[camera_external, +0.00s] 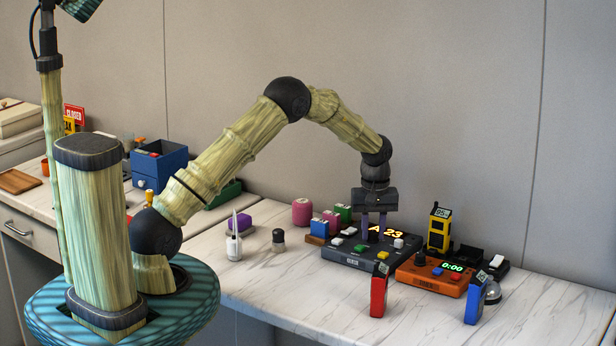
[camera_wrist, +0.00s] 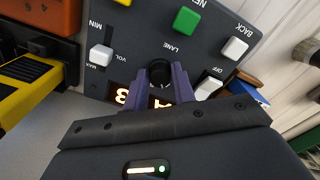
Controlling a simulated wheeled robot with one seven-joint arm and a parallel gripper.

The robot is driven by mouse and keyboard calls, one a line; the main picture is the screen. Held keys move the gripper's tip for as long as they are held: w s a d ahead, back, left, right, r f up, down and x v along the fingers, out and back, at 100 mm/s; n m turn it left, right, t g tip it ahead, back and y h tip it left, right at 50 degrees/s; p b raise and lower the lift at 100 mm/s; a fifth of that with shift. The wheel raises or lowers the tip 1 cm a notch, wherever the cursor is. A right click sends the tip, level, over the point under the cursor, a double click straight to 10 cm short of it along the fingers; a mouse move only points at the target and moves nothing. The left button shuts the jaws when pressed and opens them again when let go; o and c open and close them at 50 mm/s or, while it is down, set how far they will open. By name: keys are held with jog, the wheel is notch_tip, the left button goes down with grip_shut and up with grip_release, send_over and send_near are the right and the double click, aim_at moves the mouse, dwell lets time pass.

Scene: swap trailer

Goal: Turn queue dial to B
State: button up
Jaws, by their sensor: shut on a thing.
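The dark grey queue console (camera_external: 350,256) stands on the marble counter. Its lit display (camera_external: 386,231) reads "A 23". My gripper (camera_external: 374,236) points down over the console, close to the display. In the wrist view my gripper (camera_wrist: 165,80) has its two purple fingers shut on the black dial (camera_wrist: 160,71), beside the label "LANE". The dial's pointer mark cannot be made out. The display (camera_wrist: 128,96) shows upside down and is partly hidden behind the fingers.
Around the dial are a green button (camera_wrist: 185,20), a white BACK button (camera_wrist: 234,48), a white switch (camera_wrist: 208,87) and a white volume slider (camera_wrist: 101,55). An orange timer box (camera_external: 432,279) stands right of the console. Red (camera_external: 379,291) and blue (camera_external: 476,298) handsets stand in front.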

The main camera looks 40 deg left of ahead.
aim_at(373, 232)
jog(key=m+p, duration=0.1)
jog(key=m, duration=0.1)
jog(key=m+p, duration=0.1)
jog(key=shift+r+m, duration=0.2)
jog(key=shift+m, duration=0.2)
jog(key=shift+w+f+m+p, duration=0.1)
jog(key=shift+m+p, duration=0.65)
jog(key=shift+m, duration=0.95)
jog(key=o, duration=1)
notch_tip(373, 232, up, 17)
jog(key=shift+r, duration=0.2)
